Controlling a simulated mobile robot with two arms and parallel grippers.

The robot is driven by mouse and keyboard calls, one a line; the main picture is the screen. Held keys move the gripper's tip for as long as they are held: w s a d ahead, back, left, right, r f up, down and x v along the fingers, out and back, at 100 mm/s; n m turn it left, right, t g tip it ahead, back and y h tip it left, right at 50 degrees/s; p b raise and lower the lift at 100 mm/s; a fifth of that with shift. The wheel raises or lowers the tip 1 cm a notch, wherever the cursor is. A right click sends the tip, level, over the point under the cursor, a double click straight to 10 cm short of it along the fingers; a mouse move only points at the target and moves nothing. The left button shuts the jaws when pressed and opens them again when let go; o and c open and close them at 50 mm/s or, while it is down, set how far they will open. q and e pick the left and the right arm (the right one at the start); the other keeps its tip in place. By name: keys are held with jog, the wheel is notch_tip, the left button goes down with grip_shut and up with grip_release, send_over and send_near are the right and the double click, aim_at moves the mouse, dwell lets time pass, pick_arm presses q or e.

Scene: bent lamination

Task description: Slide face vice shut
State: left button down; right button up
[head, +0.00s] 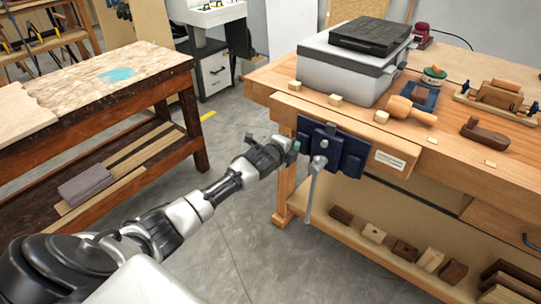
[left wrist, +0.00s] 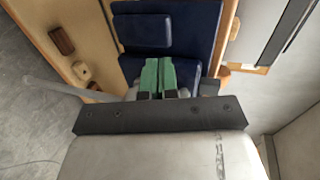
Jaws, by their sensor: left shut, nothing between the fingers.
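The face vice (head: 333,148) is dark blue and mounted on the front of the wooden workbench, near its left corner. Its grey screw head and long handle (head: 313,190) hang below the jaw. My left gripper (head: 292,149) is shut and empty, at the left end of the vice's front jaw. In the left wrist view its green fingertips (left wrist: 158,75) are together, in front of the blue vice plate (left wrist: 142,32). I cannot tell whether they touch it. The gap behind the jaw is hard to judge. My right gripper is not in view.
The workbench top (head: 456,140) carries a grey case (head: 345,72), a mallet (head: 410,110) and hand planes. Wooden blocks lie on its lower shelf. Another bench (head: 95,90) stands at the left, with clear floor between.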

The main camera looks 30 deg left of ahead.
pick_arm(q)
jog(key=shift+d+v, duration=0.35)
jog(key=shift+v, duration=4.1)
jog(key=s+f+n+g+y+p, duration=0.1)
jog(key=s+f+n+g, duration=0.15)
jog(key=s+f, duration=0.55)
jog(key=s+f+n+g+p, duration=0.2)
jog(key=s+f+n, duration=0.2)
jog(key=f, duration=0.9)
jog(key=s+f+n+g+y+p, duration=0.1)
jog(key=s+f+n+g, duration=0.25)
jog(key=s+f, duration=0.45)
jog(key=s+d+f+n+g, duration=0.2)
jog(key=s+f, duration=0.3)
jog(key=s, duration=0.5)
jog(key=s+d+f+n+g+p, duration=0.1)
jog(key=s+d+f, duration=0.3)
jog(key=s, duration=0.6)
jog(key=s+d+f+n+g+p, duration=0.1)
jog(key=s+d+f+n+g, duration=0.1)
jog(key=s+f, duration=0.4)
jog(key=s+d+n, duration=0.1)
jog(key=s, duration=0.3)
jog(key=shift+s+d+n+g+h, duration=0.2)
jog(key=shift+s+n+g+h, duration=0.1)
jog(key=shift+h, duration=0.1)
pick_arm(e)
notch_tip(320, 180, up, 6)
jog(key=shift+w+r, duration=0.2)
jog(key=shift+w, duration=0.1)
